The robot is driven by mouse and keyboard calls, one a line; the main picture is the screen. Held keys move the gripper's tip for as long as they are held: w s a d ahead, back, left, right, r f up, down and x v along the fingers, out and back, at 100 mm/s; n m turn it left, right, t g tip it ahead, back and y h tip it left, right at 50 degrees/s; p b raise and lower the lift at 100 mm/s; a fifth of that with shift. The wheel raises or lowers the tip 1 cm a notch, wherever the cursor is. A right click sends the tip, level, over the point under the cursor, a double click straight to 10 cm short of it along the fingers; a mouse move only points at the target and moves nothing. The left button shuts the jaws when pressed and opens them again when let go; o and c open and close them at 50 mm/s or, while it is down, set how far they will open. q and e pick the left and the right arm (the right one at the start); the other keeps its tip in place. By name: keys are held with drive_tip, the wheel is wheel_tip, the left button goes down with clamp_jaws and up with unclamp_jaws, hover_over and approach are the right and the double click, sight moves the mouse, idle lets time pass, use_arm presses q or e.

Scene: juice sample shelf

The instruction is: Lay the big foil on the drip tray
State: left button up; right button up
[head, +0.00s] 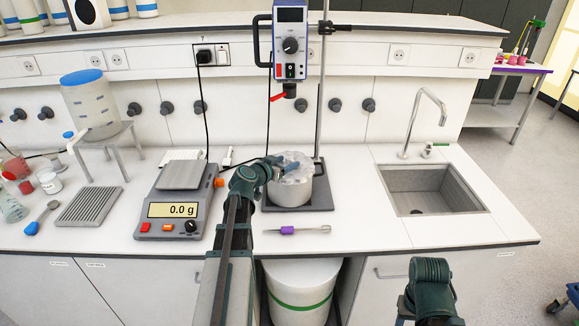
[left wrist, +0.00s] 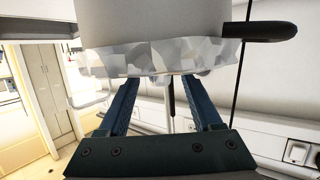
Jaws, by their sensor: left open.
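The big foil (head: 293,163) is a crumpled silvery sheet over the top of a grey metal pot (head: 290,190), which stands on the stirrer's base plate. In the left wrist view the foil's faceted rim (left wrist: 160,57) lies along the pot's edge. My left gripper (head: 279,168) is at the foil's left side; in the wrist view its fingers (left wrist: 160,85) are apart and reach to the foil's rim. Whether they touch it, I cannot tell. The drip tray (head: 92,206) is a ribbed grey plate lying bare on the left of the counter.
A scale (head: 176,205) reading 0.0 g stands between the tray and the pot. The stirrer (head: 290,45) hangs above the pot on a rod. A purple-handled tool (head: 298,230) lies in front. A sink (head: 432,190) is at right, a jar on a stand (head: 92,105) at left.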

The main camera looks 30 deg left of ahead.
use_arm(q)
clamp_jaws()
drive_tip(key=shift+r, duration=0.1)
use_arm(e)
drive_tip(key=shift+r, duration=0.1)
